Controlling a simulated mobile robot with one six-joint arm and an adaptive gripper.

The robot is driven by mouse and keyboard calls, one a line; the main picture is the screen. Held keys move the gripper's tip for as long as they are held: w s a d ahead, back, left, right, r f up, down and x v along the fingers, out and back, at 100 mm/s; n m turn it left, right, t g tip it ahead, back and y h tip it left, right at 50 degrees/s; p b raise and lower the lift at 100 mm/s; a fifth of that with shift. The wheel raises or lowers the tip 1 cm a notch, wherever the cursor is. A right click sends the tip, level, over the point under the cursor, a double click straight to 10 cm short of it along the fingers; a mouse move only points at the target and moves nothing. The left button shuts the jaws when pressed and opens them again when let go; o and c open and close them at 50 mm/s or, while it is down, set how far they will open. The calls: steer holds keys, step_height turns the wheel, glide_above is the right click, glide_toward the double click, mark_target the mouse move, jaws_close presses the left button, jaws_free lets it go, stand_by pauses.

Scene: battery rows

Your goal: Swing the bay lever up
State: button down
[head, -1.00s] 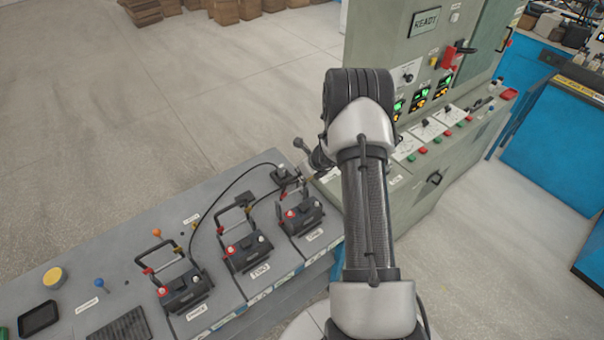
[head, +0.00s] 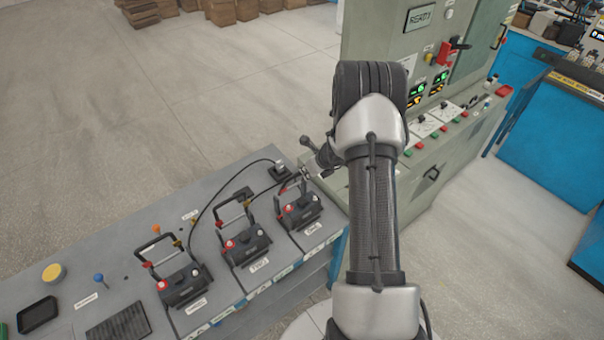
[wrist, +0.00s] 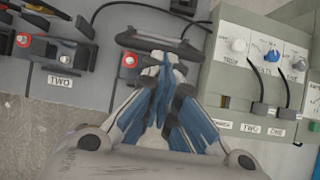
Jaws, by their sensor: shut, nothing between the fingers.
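Three dark battery units with U-shaped black lever handles sit in a row on the grey bench (head: 60,240): a left one (head: 183,287), a middle one (head: 246,247) and a right one (head: 301,211). I cannot tell for sure which part is the bay lever. The right unit's handle (head: 280,205) shows beside my gripper (head: 305,173), and its black bar (wrist: 140,41) lies just beyond my fingertips in the wrist view (wrist: 163,62). My gripper is shut and empty. Whether its tips touch the bar, I cannot tell. My fingers hide part of the right unit.
A green-grey control cabinet (head: 385,50) with a READY display stands to the right, close to the gripper. A black cable (head: 213,198) loops across the bench.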

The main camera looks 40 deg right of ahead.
step_height(320, 180, up, 8)
steer(key=s+p, duration=0.1)
steer(key=s, duration=0.1)
steer(key=shift+r, duration=0.25)
steer(key=shift+s, duration=0.1)
